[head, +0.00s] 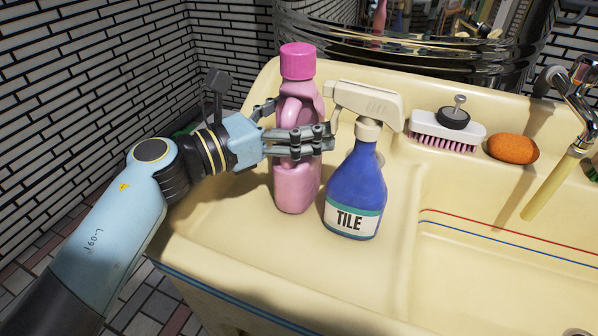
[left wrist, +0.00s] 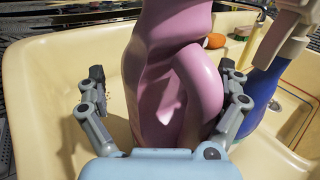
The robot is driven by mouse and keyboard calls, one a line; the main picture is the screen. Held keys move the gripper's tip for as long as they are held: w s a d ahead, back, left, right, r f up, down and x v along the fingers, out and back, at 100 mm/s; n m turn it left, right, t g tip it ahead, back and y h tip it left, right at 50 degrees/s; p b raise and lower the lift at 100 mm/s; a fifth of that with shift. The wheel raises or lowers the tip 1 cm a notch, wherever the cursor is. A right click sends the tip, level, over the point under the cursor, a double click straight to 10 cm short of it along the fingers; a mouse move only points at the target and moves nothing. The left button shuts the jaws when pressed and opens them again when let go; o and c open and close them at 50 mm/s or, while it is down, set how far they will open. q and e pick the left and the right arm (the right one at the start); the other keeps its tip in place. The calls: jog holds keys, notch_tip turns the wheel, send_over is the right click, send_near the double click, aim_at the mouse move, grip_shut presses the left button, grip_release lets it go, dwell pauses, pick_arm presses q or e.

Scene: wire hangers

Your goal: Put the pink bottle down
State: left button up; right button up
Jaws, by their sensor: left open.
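The pink bottle (head: 297,186), with a brighter pink cap, stands upright on the left ledge of the cream sink unit. My left gripper (head: 318,139) is open around the bottle's middle, with fingers on both sides of it. In the left wrist view the pink bottle (left wrist: 165,85) fills the middle, between the spread fingers of the left gripper (left wrist: 165,90). A gap shows between the left finger and the bottle; the right finger is close to the handle, and I cannot tell if it touches. My right gripper is not in view.
A blue spray bottle (head: 354,190) labelled TILE stands close on the right of the pink bottle. A brush (head: 447,131) and an orange sponge (head: 512,149) lie on the back ledge. The sink basin (head: 490,265) and tap (head: 568,150) are at right. The front-left ledge is clear.

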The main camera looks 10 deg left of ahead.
pick_arm(q)
jog(key=c, duration=1.7)
jog(key=shift+c, duration=0.5)
jog(key=shift+r, duration=0.15)
